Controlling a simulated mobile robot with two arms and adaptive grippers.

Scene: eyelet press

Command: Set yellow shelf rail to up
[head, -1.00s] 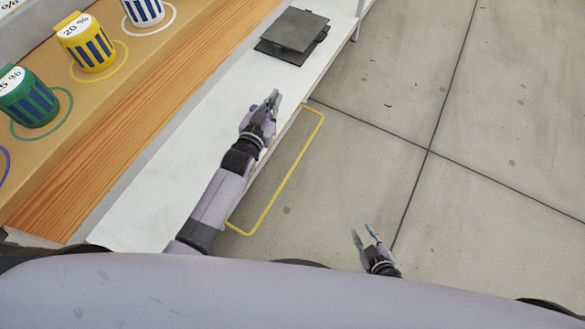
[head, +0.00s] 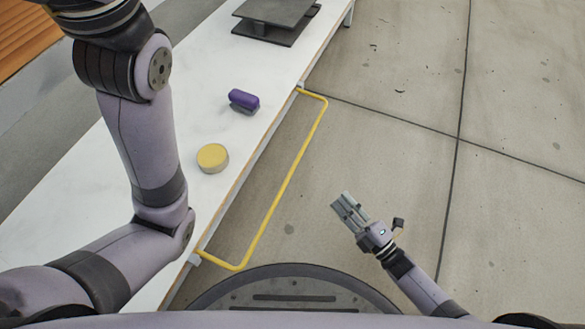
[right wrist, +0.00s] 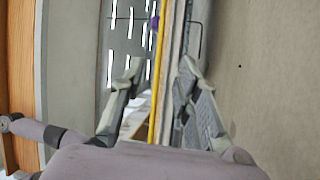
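The yellow shelf rail (head: 282,185) is a thin bar with bent ends along the right edge of the white shelf (head: 185,115). It stands out from that edge over the floor; its exact tilt is hard to tell. My right gripper (head: 345,203) is right of the rail in the head view, apart from it and empty. In the right wrist view, its fingers (right wrist: 160,85) are spread, and the yellow rail (right wrist: 156,90) shows beyond, between them in the picture. My left arm crosses the left side of the head view; its gripper is out of view.
A purple cylinder (head: 243,100) and a round yellow piece (head: 212,157) lie on the shelf near its edge. A dark grey press-like plate (head: 277,18) stands at the shelf's far end.

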